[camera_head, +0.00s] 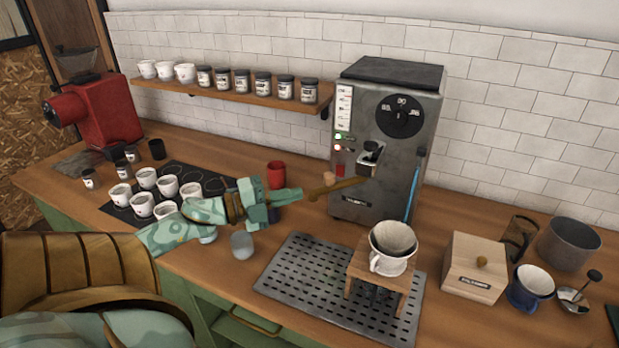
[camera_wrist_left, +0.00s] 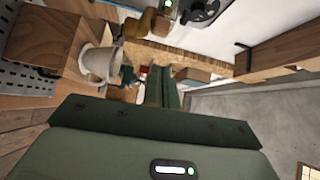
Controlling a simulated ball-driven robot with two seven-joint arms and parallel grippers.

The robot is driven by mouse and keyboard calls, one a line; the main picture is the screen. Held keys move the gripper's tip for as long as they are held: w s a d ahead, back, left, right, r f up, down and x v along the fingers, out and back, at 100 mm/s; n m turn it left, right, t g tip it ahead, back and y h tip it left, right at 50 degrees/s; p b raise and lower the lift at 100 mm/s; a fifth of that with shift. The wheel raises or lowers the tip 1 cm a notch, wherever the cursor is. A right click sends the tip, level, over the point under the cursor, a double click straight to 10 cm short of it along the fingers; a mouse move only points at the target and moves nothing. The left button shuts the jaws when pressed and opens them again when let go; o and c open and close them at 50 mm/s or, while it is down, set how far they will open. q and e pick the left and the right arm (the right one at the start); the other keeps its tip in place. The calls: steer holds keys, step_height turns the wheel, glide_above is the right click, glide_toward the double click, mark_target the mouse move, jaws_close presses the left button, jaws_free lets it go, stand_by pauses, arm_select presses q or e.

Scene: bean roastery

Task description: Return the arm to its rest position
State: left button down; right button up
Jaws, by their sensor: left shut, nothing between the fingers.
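My left gripper (camera_head: 292,197) reaches in from the left over the counter in the head view. Its fingers are shut and empty. Its tips are close to the end of the wooden portafilter handle (camera_head: 338,187), which juts from the front of the grey espresso machine (camera_head: 385,190); I cannot tell whether they touch. In the left wrist view the green fingers (camera_wrist_left: 163,88) lie together, and the wooden handle (camera_wrist_left: 141,23) is near the top. My right gripper is not in view.
A red cup (camera_head: 276,175) stands just behind the gripper, and a small grey cup (camera_head: 242,245) is below it. White cups (camera_head: 119,194) stand on a dark mat at left. A dripper (camera_head: 392,243) on a wooden stand is on the perforated tray (camera_head: 300,275). A red grinder (camera_head: 105,112) is far left.

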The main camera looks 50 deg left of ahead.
arm_select(q)
steer(key=shift+s+a, duration=0.3)
steer(key=shift+a, duration=0.15)
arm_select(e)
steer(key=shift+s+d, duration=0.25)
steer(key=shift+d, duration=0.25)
arm_select(q)
steer(key=shift+d, duration=0.1)
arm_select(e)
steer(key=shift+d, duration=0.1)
